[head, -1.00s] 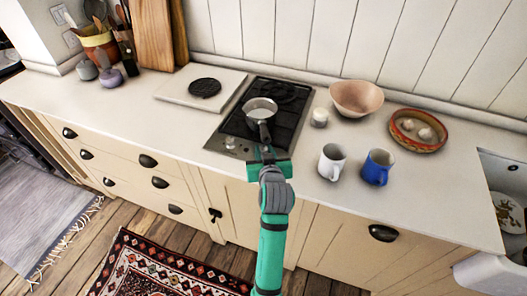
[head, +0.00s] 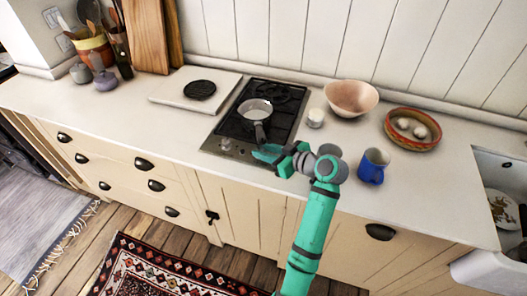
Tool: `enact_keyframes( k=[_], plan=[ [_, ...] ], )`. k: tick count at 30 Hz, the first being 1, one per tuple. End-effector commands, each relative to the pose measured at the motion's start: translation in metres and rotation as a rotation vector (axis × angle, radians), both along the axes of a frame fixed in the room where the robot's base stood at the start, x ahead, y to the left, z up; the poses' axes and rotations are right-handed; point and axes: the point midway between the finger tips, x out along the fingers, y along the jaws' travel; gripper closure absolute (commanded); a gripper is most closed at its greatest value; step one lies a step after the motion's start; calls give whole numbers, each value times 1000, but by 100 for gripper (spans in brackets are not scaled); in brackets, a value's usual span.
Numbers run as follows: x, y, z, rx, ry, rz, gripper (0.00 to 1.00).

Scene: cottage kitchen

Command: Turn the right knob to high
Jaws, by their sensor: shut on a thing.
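The hob (head: 228,148) is a black two-burner cooktop set in the counter, with a steel control strip along its front edge. The left knob (head: 225,142) shows on the strip. My gripper (head: 262,153) is at the right part of the strip, shut on the right knob, which its fingers mostly hide. The knob's setting cannot be read. A steel saucepan (head: 255,108) sits on the front burner, its dark handle pointing towards my gripper.
A blue mug (head: 371,168) stands right of my arm. My arm hides the white mug's place. A pale board (head: 170,94) lies left of the hob.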

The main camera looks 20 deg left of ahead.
Motion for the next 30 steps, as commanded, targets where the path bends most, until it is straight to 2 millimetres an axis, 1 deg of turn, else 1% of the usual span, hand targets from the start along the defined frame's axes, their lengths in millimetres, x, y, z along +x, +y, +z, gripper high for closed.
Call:
enact_keyframes(
  k=[6, 18, 19, 21, 30],
  plan=[
    [1, 0, 0, -2, 1, 39, 98],
    [1, 1, -1, -1, 0, 44, 98],
    [1, 1, -1, -2, 2, 44, 71],
    [1, 1, -1, -2, 2, 44, 57],
    [1, 1, 0, -1, 1, 43, 57]
  ],
)
